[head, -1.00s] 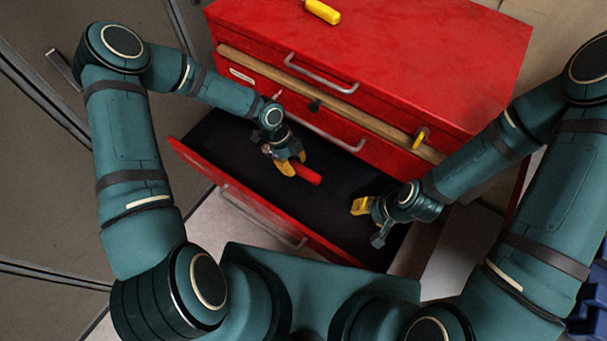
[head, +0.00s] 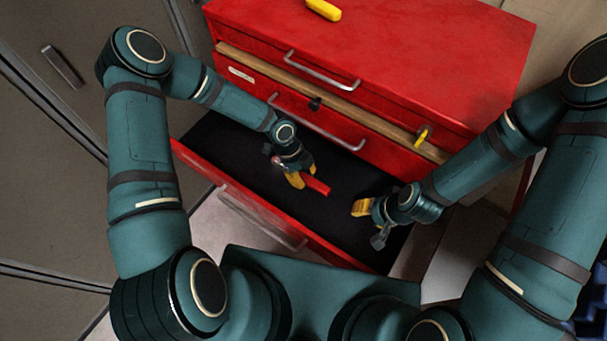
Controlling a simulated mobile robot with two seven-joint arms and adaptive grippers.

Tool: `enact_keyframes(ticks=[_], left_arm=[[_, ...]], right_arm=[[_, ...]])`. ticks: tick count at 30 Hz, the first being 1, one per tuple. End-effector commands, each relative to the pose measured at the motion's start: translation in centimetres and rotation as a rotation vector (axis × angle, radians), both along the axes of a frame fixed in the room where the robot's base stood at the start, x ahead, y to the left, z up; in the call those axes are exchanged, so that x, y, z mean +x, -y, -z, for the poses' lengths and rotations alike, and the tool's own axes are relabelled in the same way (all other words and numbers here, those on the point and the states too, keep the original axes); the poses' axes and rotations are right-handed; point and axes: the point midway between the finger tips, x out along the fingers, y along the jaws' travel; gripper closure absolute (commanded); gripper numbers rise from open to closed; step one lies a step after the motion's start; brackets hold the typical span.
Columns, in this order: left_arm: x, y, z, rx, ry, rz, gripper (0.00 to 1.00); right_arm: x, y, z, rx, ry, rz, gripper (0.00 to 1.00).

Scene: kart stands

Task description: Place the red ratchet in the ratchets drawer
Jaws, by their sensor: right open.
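The red ratchet (head: 317,186) shows as a red handle over the black floor of the open bottom drawer (head: 236,148) of the red tool chest. My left gripper (head: 303,179) is shut on the red ratchet, with its yellow fingertips on either side of the handle. The ratchet's other end is hidden by the gripper. I cannot tell whether the ratchet touches the drawer floor. My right gripper (head: 363,208) is open and empty over the right part of the same drawer.
The red tool chest (head: 430,60) stands behind the drawer, with its upper drawers shut. A yellow-handled tool (head: 323,10) lies on its top. The wooden edge (head: 340,104) crosses its front. The black drawer floor between my grippers is bare. Grey cabinets (head: 50,150) stand at left.

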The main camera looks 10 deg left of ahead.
Motion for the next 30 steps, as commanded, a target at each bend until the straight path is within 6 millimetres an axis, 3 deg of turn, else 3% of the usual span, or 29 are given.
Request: enact_keyframes(ticks=[14,30], left_arm=[[0.0,0.0,-0.5,0.0,0.0,0.0,0.48],[1.5,-3.6,-9.6,0.002,0.001,-0.001,0.48]], right_arm=[[0.0,0.0,-0.5,0.0,-0.001,0.0,0.53],[-0.2,0.0,-2.7,0.001,-0.005,0.001,0.53]])
